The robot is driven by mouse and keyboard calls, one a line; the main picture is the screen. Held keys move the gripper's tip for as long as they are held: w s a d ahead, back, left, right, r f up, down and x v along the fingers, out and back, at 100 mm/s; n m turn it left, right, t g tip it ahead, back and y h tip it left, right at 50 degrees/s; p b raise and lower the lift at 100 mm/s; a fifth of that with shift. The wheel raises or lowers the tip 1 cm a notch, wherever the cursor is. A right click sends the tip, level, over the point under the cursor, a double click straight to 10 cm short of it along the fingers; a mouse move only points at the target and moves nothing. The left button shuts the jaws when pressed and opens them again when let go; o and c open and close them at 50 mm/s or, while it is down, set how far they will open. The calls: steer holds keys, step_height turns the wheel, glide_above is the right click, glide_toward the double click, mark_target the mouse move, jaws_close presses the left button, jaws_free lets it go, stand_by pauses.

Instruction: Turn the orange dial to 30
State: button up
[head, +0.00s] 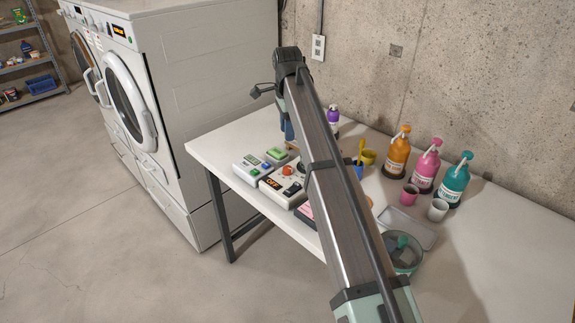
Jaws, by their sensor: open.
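A round orange-red knob (289,170) sits on a light control box (276,189) near the table's left front edge. This box also has a black display reading OFF. Any scale or pointer on the knob is too small to read. My gripper (290,146) is small in the view, pointing down above and behind the boxes, just beyond the knob. It is open, apart from the knob as far as I can tell, and appears empty. My long arm link crosses the view and hides the area right of the knob, including part of a dark round part there.
A pink-faced box (306,210) is partly behind my arm. Orange (397,150), pink (425,168) and teal (455,180) bottles, cups and a glass bowl (404,254) stand right. Large white machines (190,90) flank the table's left.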

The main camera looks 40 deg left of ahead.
mark_target(288, 168)
step_height(288, 168, down, 14)
steer(key=n, duration=2.5)
steer(key=shift+d, duration=0.1)
steer(key=shift+r, duration=0.1)
steer(key=shift+c, duration=0.3)
steer(key=c, duration=0.7)
